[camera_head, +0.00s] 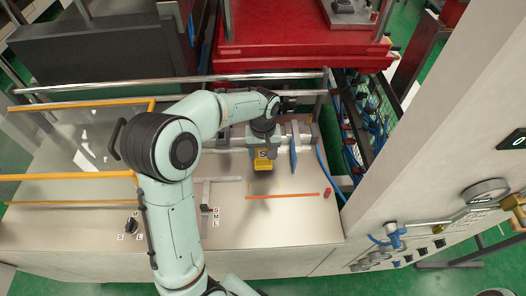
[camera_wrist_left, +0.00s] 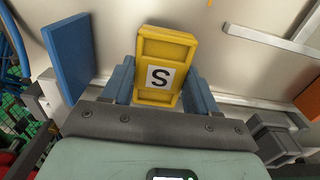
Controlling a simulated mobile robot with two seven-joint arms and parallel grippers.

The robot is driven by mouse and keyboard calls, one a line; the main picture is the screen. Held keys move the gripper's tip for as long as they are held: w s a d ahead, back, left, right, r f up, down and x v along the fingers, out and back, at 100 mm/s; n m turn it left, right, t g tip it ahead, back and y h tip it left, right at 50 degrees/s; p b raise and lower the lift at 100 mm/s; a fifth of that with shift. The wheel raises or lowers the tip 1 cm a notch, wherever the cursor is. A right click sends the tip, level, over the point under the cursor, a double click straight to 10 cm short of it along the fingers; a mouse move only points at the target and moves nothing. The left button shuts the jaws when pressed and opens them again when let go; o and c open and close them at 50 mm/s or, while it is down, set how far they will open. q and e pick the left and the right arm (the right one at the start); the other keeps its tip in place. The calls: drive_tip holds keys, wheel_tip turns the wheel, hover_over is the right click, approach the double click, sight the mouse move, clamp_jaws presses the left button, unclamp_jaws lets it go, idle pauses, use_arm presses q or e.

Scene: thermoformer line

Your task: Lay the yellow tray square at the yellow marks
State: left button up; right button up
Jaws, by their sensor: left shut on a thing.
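The yellow tray (camera_head: 263,161) is a small rimmed tray with a white label bearing a black S. My left gripper (camera_head: 263,150) is shut on it, and the tray hangs below the hand over the pale bench (camera_head: 240,218). In the left wrist view the tray (camera_wrist_left: 178,50) sits between the two blue fingers of the gripper (camera_wrist_left: 160,88), tilted slightly in the picture. Small, faint yellow marks (camera_head: 277,186) show on the bench just in front of the tray. The gap between tray and bench is hard to judge. My right gripper is not in view.
A blue plate (camera_head: 294,157) stands upright close right of the tray; it also shows in the left wrist view (camera_wrist_left: 70,55). An orange strip (camera_head: 282,196) and a small red block (camera_head: 327,192) lie in front. A grey metal bracket (camera_head: 207,192) is left.

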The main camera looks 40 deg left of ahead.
use_arm(q)
drive_tip(key=shift+f+b, duration=0.8)
drive_tip(key=shift+f, duration=0.8)
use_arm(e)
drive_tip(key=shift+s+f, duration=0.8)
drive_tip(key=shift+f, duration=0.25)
use_arm(q)
drive_tip(key=o, duration=1.5)
drive_tip(key=shift+r, duration=0.15)
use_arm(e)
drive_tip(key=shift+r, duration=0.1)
use_arm(q)
wheel_tip(320, 180, up, 13)
drive_tip(key=shift+r+p, duration=0.1)
drive_tip(key=shift+p, duration=0.7)
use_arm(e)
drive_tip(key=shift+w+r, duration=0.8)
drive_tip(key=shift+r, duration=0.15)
